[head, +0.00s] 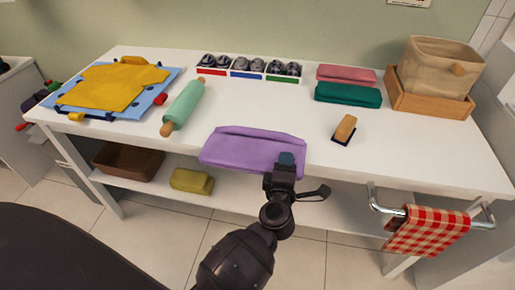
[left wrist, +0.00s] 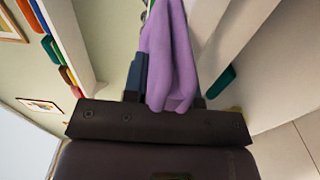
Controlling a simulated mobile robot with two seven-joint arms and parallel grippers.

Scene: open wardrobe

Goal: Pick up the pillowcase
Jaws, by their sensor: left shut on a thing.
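The pillowcase appears to be the folded purple cloth (head: 245,150) at the front edge of the white table in the head view. My left gripper (head: 286,163) is shut on its right front part, with a dark blue fingertip showing over the cloth. In the left wrist view the purple cloth (left wrist: 170,55) hangs between the fingers of my left gripper (left wrist: 168,90), close to the palm. Whether the cloth still touches the tabletop is hard to tell. My right gripper is not in view.
On the table (head: 410,150) stand a green rolling pin (head: 184,103), yellow cloth (head: 105,87), divided tray (head: 247,76), pink (head: 345,73) and green (head: 348,95) folded cloths, a brush (head: 345,128) and a fabric bin (head: 440,65). A checked towel (head: 428,230) hangs from the right-hand rail.

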